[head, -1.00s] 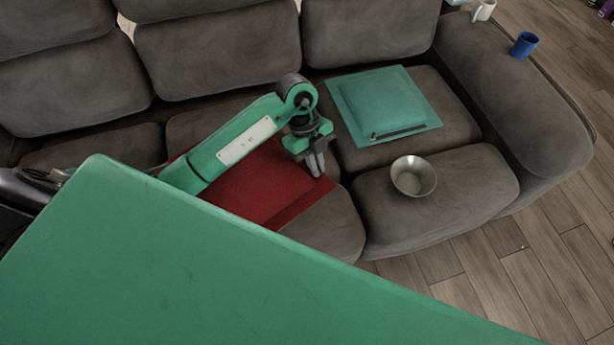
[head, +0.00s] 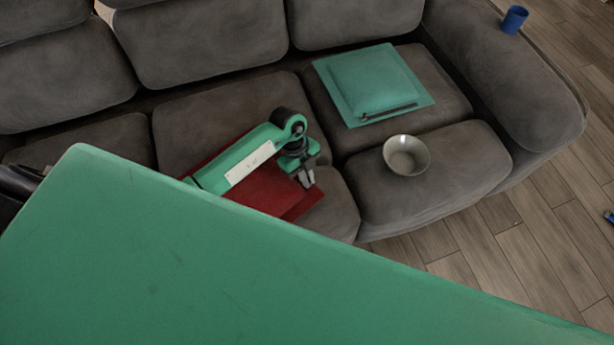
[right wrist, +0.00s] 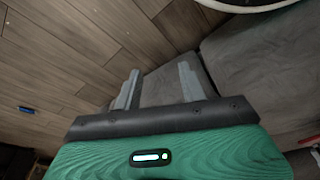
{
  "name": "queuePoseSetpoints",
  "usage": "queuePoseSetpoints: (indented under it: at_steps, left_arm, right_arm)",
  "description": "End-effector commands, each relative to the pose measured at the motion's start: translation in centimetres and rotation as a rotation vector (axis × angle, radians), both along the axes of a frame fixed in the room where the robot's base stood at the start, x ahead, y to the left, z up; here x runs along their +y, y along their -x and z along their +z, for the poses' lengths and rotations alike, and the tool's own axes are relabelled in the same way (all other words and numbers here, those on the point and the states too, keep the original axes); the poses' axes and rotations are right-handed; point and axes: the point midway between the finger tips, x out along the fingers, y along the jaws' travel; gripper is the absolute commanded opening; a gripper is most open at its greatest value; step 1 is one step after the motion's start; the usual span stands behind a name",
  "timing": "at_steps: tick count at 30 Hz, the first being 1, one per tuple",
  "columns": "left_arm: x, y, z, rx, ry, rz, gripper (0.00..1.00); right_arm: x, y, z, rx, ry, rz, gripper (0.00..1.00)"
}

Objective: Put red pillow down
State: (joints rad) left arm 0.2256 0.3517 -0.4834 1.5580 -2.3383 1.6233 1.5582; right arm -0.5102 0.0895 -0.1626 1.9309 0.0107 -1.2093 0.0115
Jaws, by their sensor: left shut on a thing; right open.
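The red pillow (head: 262,193) lies flat at the seat of the grey sofa in the head view, at its front edge, partly hidden by my left arm. My left gripper (head: 307,183) is at the pillow's right edge, its fingers pointing down and shut on that edge. My right gripper (right wrist: 158,88) shows in the right wrist view, its two fingers apart with nothing between them, above the floor and the sofa's side. It is not visible in the head view.
A teal pillow (head: 372,84) with a dark thin item (head: 388,112) on it lies on the right seat. A metal bowl (head: 407,155) stands in front of it.

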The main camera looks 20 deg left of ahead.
Motion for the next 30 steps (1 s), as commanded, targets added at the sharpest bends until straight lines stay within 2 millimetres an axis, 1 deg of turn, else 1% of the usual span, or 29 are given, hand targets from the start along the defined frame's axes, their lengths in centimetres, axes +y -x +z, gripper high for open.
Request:
queuePoseSetpoints:
  at_steps: [7,9,11,17,20,23,26,30]
  left_arm:
    - [0.0,0.0,0.0,0.0,-0.001,0.0,0.0]
    - [0.0,0.0,0.0,0.0,-0.001,0.0,0.17]
    - [0.0,0.0,0.0,0.0,-0.001,0.0,0.29]
    - [0.0,0.0,0.0,0.0,-0.001,0.0,0.29]
    - [0.1,-0.1,0.3,-0.002,0.0,0.001,0.29]
    - [0.5,-0.4,1.4,-0.004,-0.001,0.0,0.29]
    - [1.2,-0.7,3.2,-0.005,-0.002,0.0,0.29]
    - [2.2,-1.3,6.1,-0.005,-0.002,0.0,0.29]
  right_arm:
    - [0.0,0.0,0.2,-0.003,0.0,0.0,0.41]
    - [0.0,0.0,0.2,-0.003,0.0,0.0,0.41]
    - [0.0,0.0,0.2,-0.002,0.001,0.0,0.41]
    - [-0.1,0.1,0.0,0.002,0.001,0.0,0.41]
    - [-0.1,0.2,0.0,0.003,0.001,0.0,0.41]
    - [-0.1,0.2,-0.1,0.005,0.002,0.0,0.41]
    - [-0.1,0.3,-0.3,0.01,0.003,0.001,0.41]
    - [-0.1,0.2,-0.8,0.011,0.003,0.001,0.41]
